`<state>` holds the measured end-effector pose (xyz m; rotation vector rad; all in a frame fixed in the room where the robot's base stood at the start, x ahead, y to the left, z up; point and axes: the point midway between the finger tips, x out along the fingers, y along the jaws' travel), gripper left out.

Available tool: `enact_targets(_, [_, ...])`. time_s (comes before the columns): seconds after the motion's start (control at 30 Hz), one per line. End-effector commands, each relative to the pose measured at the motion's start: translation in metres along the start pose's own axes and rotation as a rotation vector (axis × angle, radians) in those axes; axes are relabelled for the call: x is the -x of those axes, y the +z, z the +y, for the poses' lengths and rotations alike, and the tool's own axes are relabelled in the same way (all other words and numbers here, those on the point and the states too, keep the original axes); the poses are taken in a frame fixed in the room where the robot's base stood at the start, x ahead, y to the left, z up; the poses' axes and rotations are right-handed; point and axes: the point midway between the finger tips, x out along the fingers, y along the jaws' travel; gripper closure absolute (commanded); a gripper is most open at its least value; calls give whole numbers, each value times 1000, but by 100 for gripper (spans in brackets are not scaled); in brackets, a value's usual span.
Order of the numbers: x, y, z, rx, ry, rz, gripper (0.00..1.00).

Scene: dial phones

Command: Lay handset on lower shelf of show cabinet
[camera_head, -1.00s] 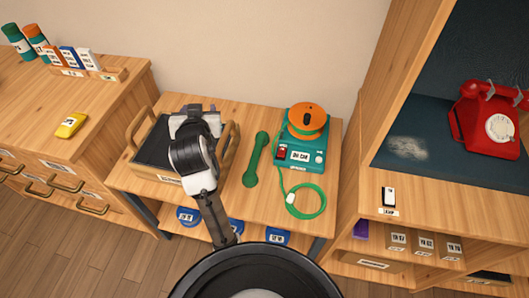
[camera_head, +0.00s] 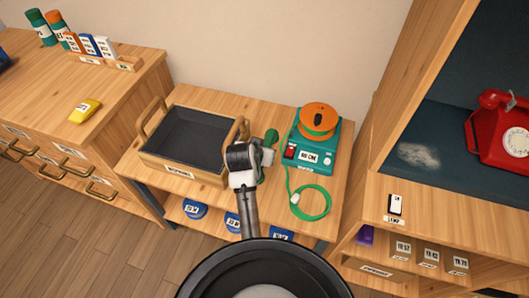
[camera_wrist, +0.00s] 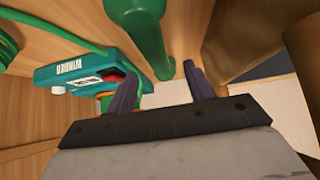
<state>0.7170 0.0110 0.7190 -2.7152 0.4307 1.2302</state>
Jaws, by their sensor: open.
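The green handset (camera_head: 271,137) lies on the low wooden table, between the tray and the teal winder. In the head view my gripper hides most of it; one rounded end shows. In the wrist view the handset (camera_wrist: 150,35) runs just beyond the fingers. My gripper (camera_head: 264,156) is open and empty above the handset, its two dark fingers (camera_wrist: 160,88) apart in the wrist view. The show cabinet (camera_head: 405,135) stands at the right, with a dark blue interior. A red dial phone (camera_head: 490,125) and a pale smudge (camera_head: 418,155) are on its dark surface.
A handled tray (camera_head: 190,138) is close left of my gripper. The teal winder (camera_head: 318,150) with an orange spool and green cord (camera_head: 312,203) is close right. Labelled boxes (camera_head: 430,255) fill part of the level below the cabinet's dark surface. A drawer counter (camera_head: 120,100) stands left.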

Motion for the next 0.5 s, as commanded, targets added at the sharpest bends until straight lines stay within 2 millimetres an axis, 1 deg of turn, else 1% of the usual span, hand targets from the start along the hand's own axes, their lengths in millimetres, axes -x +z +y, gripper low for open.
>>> enact_targets(0.07, [-7,-1,1,0,1,-2,47])
enact_targets(0.3, [-42,-2,2,0,1,-1,47])
enact_targets(0.4, [-49,-1,2,0,0,-1,47])
enact_targets(0.5, [-50,-1,2,0,-1,1,47])
